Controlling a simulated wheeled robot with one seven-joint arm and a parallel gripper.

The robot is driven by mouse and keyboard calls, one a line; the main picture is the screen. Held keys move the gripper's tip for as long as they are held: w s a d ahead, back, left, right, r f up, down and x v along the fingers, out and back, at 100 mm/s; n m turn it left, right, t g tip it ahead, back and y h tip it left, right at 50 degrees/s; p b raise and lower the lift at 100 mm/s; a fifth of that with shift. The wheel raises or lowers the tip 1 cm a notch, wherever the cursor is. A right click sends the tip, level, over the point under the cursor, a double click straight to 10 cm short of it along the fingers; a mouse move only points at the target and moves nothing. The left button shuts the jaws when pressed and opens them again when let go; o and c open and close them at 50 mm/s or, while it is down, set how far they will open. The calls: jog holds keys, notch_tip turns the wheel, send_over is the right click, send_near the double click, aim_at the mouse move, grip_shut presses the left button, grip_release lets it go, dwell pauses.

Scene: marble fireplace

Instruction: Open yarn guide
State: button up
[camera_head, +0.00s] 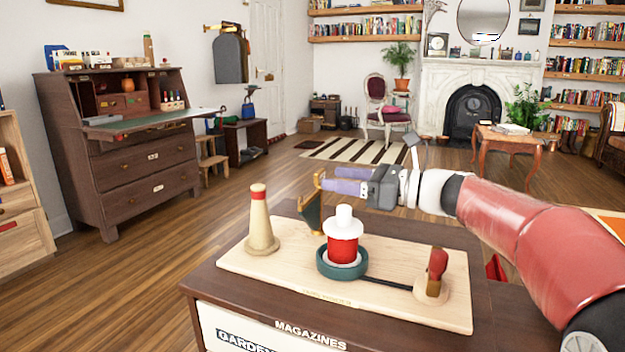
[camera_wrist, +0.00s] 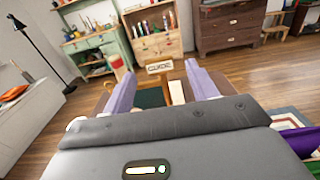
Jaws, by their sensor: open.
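The yarn guide (camera_head: 311,214) looks like a dark green flap with brass-coloured edges, standing at the back of a pale wooden board (camera_head: 390,301). In the wrist view a plate reading "GUIDE" (camera_wrist: 159,67) shows between my fingertips, with dark green (camera_wrist: 150,97) below it. My gripper (camera_head: 326,181) is open, its purple fingers pointing left at the guide's upper end. I cannot tell whether they touch it. A red spool with a white top (camera_head: 343,248) stands in a teal ring (camera_head: 326,268) just in front of the guide.
A cream cone with a red top (camera_head: 260,220) stands on the board's left. A red-handled knob (camera_head: 436,270) stands on its right, joined to the ring by a dark bar. The board lies on a dark cabinet (camera_head: 228,292). Open floor lies beyond it.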

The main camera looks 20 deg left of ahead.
aim_at(322, 175)
jog(key=a, duration=0.6)
jog(key=shift+w+a, duration=0.2)
jog(key=shift+a, duration=0.1)
grip_shut()
